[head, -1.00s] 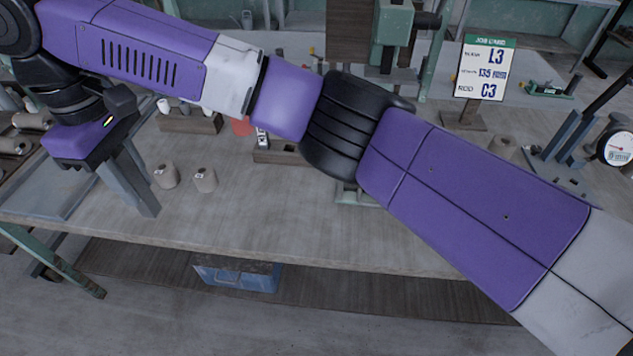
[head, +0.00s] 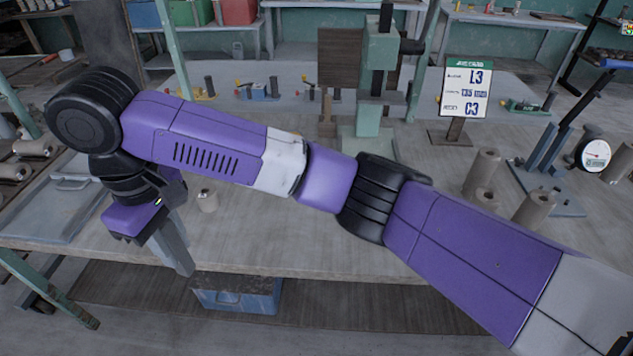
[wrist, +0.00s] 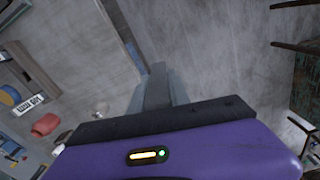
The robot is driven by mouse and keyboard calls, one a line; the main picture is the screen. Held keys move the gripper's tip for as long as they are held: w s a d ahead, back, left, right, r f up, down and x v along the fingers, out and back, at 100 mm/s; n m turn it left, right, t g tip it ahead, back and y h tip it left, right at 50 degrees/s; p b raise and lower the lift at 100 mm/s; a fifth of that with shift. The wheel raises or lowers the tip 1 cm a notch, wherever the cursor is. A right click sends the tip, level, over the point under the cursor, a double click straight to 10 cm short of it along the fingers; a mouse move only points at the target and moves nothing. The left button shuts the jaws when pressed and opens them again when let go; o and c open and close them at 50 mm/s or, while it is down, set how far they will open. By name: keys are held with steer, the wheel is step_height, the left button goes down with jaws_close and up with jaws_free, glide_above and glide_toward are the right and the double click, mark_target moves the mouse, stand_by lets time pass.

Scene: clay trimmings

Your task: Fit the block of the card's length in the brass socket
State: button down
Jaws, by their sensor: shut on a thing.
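My gripper (head: 180,268) hangs over the front left of the workbench, fingers pointing down. The fingers also show in the wrist view (wrist: 158,82), close together; what they hold is hidden. I cannot make out a brass socket; my arm covers much of the bench middle.
Several tan cylinders, one here (head: 533,207), stand at the right beside a stand with a round dial gauge (head: 593,155). A green press (head: 378,90) stands behind my arm. A grey tray (head: 60,205) lies at left. A blue crate (head: 238,293) sits below the bench.

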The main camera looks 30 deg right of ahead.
steer(key=s+d+f+m, duration=0.4)
steer(key=d+f, duration=0.6)
steer(key=f, duration=0.3)
steer(key=s+d+f+m, duration=0.4)
steer(key=d+f, duration=0.5)
steer(key=f, duration=0.5)
steer(key=shift+s+d, duration=0.4)
steer(key=shift+s, duration=0.7)
steer(key=shift+s+d+f, duration=0.1)
steer(key=shift+f, duration=0.05)
